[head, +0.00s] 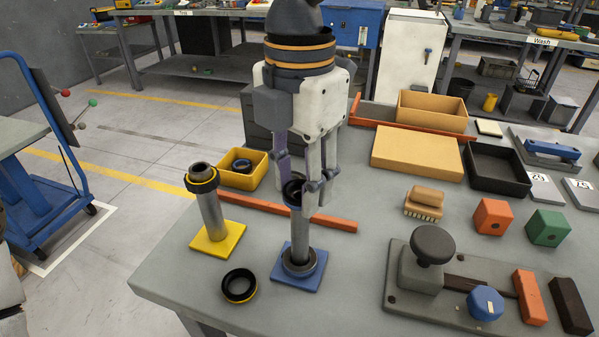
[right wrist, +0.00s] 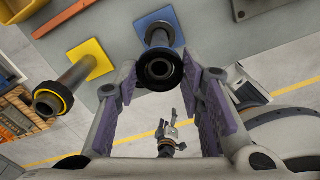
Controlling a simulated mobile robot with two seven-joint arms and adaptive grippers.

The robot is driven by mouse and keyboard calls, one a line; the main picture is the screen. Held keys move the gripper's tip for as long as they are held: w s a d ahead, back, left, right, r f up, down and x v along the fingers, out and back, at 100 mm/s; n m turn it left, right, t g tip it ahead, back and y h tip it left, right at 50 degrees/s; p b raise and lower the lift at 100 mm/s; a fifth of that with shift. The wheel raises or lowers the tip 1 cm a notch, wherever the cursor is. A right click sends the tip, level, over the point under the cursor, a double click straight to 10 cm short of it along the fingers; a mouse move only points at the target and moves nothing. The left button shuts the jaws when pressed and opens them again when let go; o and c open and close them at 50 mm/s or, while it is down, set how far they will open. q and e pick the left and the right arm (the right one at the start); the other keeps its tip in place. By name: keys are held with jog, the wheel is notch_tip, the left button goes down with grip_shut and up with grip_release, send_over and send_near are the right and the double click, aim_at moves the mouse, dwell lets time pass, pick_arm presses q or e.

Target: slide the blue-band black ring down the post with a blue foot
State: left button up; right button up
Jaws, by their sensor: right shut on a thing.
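The blue-band black ring (head: 293,188) is between the fingers of my right gripper (head: 301,190), which is shut on it. In the right wrist view the ring (right wrist: 161,70) lines up with the top of the grey post (head: 301,232). I cannot tell whether it is around the post or just above it. The post stands upright on its blue foot (head: 284,279). A dark, light-rimmed collar or ring (head: 300,264) surrounds the post's bottom. My left gripper (right wrist: 168,133) shows small and far off in the right wrist view; its jaws are unclear.
To the left, a yellow-foot post (head: 211,215) carries a yellow-band black ring (head: 201,181). Another yellow-band ring (head: 239,286) lies on the table in front. A yellow bin (head: 238,180) and orange bar (head: 330,220) are behind; the press (head: 420,270) is right.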

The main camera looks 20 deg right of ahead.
aim_at(300, 195)
jog(key=shift+f, duration=1.05)
jog(key=o, duration=1.3)
notch_tip(300, 195, up, 12)
